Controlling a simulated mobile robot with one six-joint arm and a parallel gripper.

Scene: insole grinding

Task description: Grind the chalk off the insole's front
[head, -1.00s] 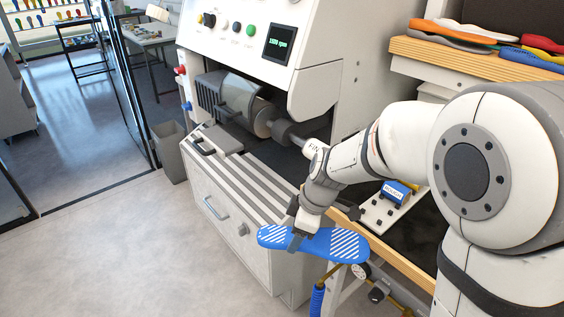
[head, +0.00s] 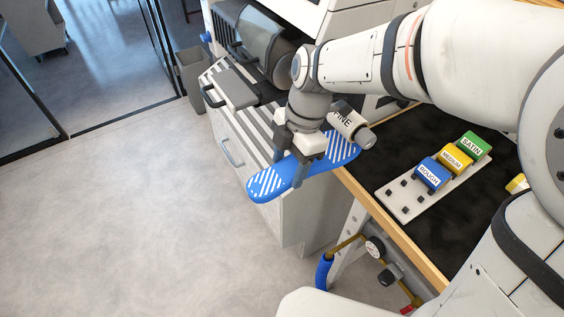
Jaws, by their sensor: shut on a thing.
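The insole (head: 266,184) is blue with white diagonal chalk stripes at both ends. My gripper (head: 300,172) is shut on its middle, and the insole hangs in the air in front of the grinding machine's cabinet. One striped end points to the lower left and the other to the upper right, partly behind my gripper and the part labelled FINE (head: 345,120). The grinding machine (head: 262,45) stands behind, with its rounded grey housing partly hidden by my arm. The insole is apart from it.
A black-topped bench (head: 430,125) with a wooden edge lies to the right. On it a white plate (head: 405,203) carries blue ROUGH (head: 432,174), yellow MEDIUM (head: 457,158) and green SATIN (head: 474,146) blocks. A gauge (head: 375,247) and a blue hose hang below. The floor at left is clear.

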